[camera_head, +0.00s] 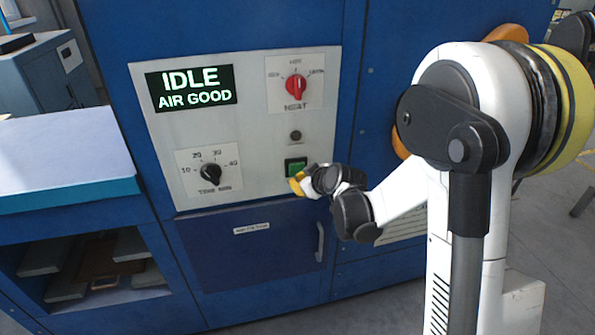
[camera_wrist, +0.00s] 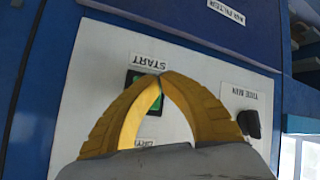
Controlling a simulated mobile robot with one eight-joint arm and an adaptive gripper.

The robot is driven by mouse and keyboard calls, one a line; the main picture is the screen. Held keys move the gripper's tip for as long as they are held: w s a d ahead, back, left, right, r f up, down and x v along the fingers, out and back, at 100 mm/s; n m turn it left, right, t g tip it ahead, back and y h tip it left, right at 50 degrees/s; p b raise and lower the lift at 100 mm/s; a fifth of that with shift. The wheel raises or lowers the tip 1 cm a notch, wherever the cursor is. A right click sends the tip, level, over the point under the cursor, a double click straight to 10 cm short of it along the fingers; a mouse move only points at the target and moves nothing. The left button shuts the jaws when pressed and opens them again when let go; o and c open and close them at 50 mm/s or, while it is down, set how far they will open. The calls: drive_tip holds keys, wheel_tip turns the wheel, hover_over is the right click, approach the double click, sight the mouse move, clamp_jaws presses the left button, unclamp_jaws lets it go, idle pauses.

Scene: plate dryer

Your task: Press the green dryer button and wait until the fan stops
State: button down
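The green dryer button (camera_head: 296,166) sits at the lower right of the pale control panel (camera_head: 250,150). In the wrist view, which is upside down, the green button (camera_wrist: 133,76) is partly hidden behind my fingers, beside the START label. My gripper (camera_head: 296,185) is in front of the panel, just below the button in the head view. In the wrist view my gripper's yellow fingers (camera_wrist: 165,78) meet at their tips over the button, with nothing held. I cannot tell whether they touch it. The display (camera_head: 192,88) reads IDLE and AIR GOOD.
A red heat knob (camera_head: 296,87) is at the upper right of the panel. A black time knob (camera_head: 210,172) is at its lower left. A blue-edged bench (camera_head: 70,190) stands to the left.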

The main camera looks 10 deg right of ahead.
drive_tip(key=shift+w, duration=0.1)
drive_tip(key=shift+w, duration=0.35)
drive_tip(key=shift+w, duration=0.5)
idle(0.7)
drive_tip(key=shift+s, duration=0.15)
drive_tip(key=shift+s+b, duration=0.35)
drive_tip(key=shift+s, duration=0.45)
drive_tip(key=s, duration=0.5)
idle(0.3)
idle(0.4)
